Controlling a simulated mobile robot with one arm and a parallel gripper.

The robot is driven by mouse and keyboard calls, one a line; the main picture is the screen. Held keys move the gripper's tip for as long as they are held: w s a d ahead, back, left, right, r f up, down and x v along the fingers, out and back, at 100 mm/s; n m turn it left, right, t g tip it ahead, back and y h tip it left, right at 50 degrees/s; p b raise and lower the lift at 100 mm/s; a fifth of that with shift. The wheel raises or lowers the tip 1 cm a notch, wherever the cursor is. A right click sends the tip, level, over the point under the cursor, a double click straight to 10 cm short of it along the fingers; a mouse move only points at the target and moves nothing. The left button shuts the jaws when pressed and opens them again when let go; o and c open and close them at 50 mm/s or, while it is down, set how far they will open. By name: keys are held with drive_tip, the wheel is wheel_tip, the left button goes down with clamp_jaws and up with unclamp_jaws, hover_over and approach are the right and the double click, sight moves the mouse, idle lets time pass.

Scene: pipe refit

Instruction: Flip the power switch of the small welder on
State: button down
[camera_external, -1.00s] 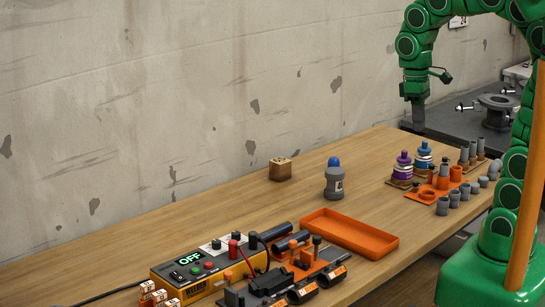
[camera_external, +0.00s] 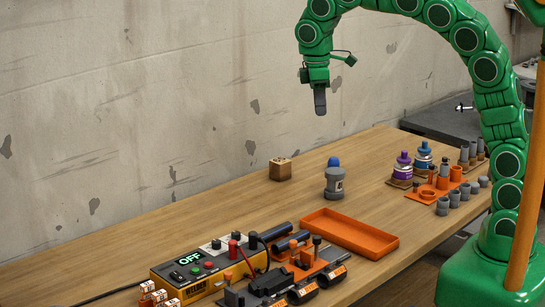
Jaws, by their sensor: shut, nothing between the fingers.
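The small welder (camera_external: 207,284) is a yellow box with a dark top panel at the front left of the wooden bench. A green "OFF" display (camera_external: 189,258) is lit on its top. A small dark rocker switch (camera_external: 177,276) sits at the left of the panel, near red and green buttons; its exact tilt is too small to tell. My gripper (camera_external: 320,108) is shut and empty, pointing down. It is in the air above the back of the bench, well to the right of the welder and higher than it.
An orange tray (camera_external: 387,246), a grey bottle with a blue cap (camera_external: 334,184) and a wooden block (camera_external: 280,172) stand mid-bench. Pipe clamps and dark tubes (camera_external: 305,291) crowd the welder's right side. Fittings (camera_external: 442,206) stand at the right. Bare bench lies behind the welder.

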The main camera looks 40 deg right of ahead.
drive_tip(key=w+a+f+n, duration=0.2)
drive_tip(key=w+a, duration=0.3)
drive_tip(key=a, duration=0.4)
drive_tip(key=n+t, duration=0.2)
drive_tip(key=n, duration=0.5)
hover_over(174, 272)
drive_tip(key=s, duration=0.3)
wheel_tip(174, 272, down, 14)
drive_tip(key=shift+y, duration=0.4)
drive_tip(key=f, duration=0.4)
drive_tip(key=w+f, duration=0.1)
drive_tip(key=f, duration=0.3)
drive_tip(key=w+f, duration=0.1)
drive_tip(key=f, duration=0.4)
drive_tip(key=shift+w, duration=0.2)
